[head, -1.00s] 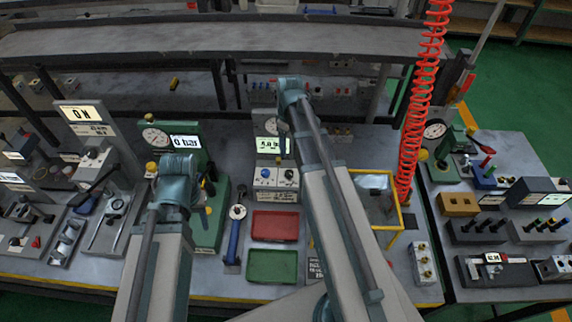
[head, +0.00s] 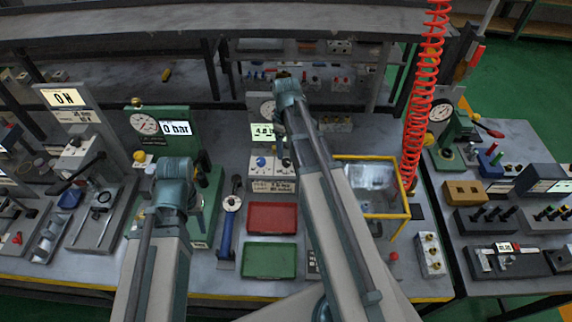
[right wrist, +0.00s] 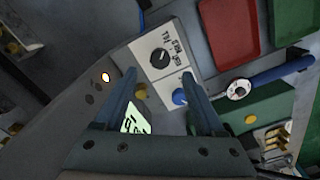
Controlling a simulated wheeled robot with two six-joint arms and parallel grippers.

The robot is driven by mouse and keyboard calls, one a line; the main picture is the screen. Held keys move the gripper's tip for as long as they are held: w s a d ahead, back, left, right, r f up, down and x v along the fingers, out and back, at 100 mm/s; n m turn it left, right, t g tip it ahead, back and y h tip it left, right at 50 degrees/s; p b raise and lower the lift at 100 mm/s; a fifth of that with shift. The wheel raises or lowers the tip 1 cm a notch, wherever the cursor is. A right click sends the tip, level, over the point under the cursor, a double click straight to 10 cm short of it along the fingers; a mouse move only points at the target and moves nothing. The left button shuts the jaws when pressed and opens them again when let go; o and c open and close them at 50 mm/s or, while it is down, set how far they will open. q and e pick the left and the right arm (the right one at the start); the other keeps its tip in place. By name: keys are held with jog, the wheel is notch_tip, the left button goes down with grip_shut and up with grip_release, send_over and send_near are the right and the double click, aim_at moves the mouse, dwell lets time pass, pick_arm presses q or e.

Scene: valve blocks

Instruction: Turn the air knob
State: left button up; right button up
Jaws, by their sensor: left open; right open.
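The valve panel (head: 272,186) in the head view has a blue knob (head: 261,162) and a dark knob beside it, below a lit display (head: 262,131) reading about 4.0. Which one is the air knob I cannot read. In the right wrist view the blue knob (right wrist: 180,97) is close to the inner side of one finger, and the black knob (right wrist: 160,58) sits beyond the fingertips. My right gripper (right wrist: 165,85) is open over the panel; contact with the blue knob cannot be told. My left gripper (head: 176,185) is open, its fingers mostly hidden, by the 0 bar gauge station (head: 143,124).
A red tray (head: 272,218) and a green tray (head: 269,261) lie in front of the panel. A blue-handled tool (head: 228,225) lies left of them. A yellow-framed box (head: 405,206) stands right of my right arm, with a red coiled hose (head: 421,100) behind it.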

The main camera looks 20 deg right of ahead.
aim_at(286, 160)
notch_tip(286, 160, down, 6)
jog(key=b, duration=0.4)
jog(key=shift+b, duration=0.4)
jog(key=shift+r, duration=0.1)
grip_shut()
